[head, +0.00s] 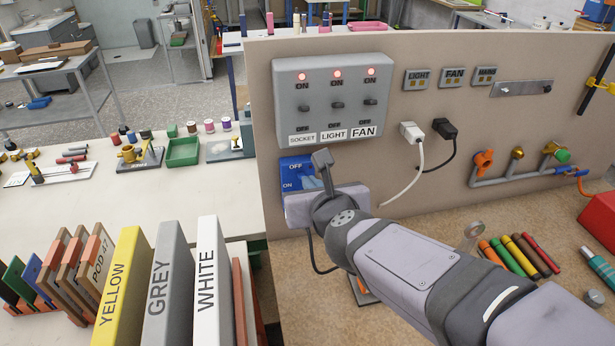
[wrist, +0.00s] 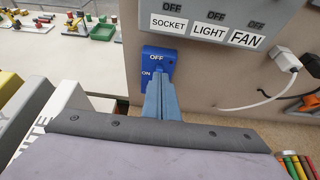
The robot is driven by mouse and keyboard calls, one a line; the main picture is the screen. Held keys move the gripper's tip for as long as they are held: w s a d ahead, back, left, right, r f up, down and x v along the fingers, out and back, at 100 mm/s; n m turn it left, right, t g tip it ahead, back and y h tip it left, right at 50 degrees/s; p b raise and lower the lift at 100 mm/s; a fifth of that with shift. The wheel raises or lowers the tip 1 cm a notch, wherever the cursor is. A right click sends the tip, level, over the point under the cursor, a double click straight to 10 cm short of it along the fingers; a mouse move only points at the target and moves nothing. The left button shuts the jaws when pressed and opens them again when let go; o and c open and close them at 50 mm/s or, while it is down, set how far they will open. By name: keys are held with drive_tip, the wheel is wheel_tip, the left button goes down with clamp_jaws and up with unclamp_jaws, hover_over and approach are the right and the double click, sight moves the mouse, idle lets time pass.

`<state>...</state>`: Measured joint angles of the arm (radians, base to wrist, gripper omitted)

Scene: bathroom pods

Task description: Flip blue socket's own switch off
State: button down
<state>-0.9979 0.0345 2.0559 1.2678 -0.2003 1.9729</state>
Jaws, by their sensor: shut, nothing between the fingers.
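The blue socket (head: 290,165) is a blue plate on the beige board, below the grey breaker box. It is marked OFF at the top and ON lower at the left, and it also shows in the wrist view (wrist: 148,60). In the wrist view the closed fingers (wrist: 158,82) overlap the lower middle of the plate. A dark blue switch part shows just above the tips. I cannot tell its position or whether the fingers touch it.
The grey breaker box (head: 333,72) above has toggles labelled SOCKET, LIGHT and FAN, with red lights lit. A white plug (head: 411,131) and a black plug (head: 445,128) with cords sit to the right. Upright YELLOW, GREY and WHITE boards (head: 160,285) stand at the lower left.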

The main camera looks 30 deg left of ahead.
drive_tip(key=v, duration=0.1)
drive_tip(key=p+v, duration=0.1)
drive_tip(key=shift+s+d+r, duration=0.1)
drive_tip(key=shift+r, duration=0.3)
idle(0.3)
